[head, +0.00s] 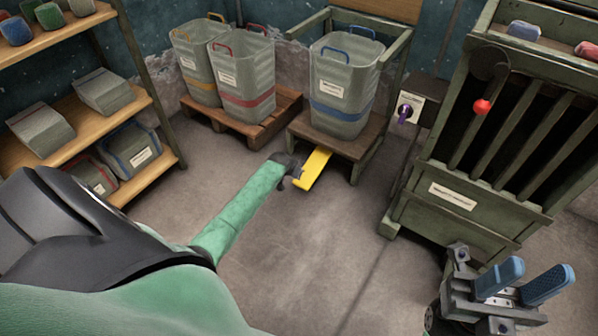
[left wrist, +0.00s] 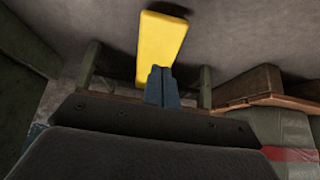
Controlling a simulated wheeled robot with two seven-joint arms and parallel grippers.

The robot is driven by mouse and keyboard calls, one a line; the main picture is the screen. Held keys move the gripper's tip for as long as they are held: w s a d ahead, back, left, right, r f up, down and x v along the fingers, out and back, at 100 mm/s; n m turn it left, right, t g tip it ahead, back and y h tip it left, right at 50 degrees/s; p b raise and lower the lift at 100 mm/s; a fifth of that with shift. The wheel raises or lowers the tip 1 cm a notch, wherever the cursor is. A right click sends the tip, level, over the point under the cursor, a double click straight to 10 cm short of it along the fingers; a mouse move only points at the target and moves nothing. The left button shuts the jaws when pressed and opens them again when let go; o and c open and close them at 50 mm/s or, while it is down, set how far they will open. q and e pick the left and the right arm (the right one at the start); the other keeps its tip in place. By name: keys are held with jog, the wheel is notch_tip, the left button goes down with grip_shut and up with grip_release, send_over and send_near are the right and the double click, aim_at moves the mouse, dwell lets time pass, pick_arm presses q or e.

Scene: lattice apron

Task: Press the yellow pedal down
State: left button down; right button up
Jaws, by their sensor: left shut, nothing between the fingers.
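The yellow pedal (head: 313,169) sticks out at the front of a low wooden stand (head: 349,149) that bears a grey bin with a blue band (head: 345,88). My left gripper (head: 284,183) is just left of the pedal in the head view, its fingers mostly hidden behind its wrist. In the left wrist view the fingers (left wrist: 159,72) are shut, empty, and overlap one end of the pedal (left wrist: 162,42). I cannot tell whether they touch it or how far down the pedal is. My right gripper (head: 539,270) is open and empty at the lower right.
A pallet (head: 245,128) with two bins stands at the back. A shelf rack (head: 145,88) with boxes is at the left. A green slatted cabinet (head: 452,222) with a red ball (head: 481,107) stands right of the stand. The middle floor is clear.

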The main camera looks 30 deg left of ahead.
pick_arm(q)
jog(key=v, duration=0.2)
jog(key=shift+s+r, duration=0.15)
jog(key=shift+s, duration=0.15)
dwell(0.4)
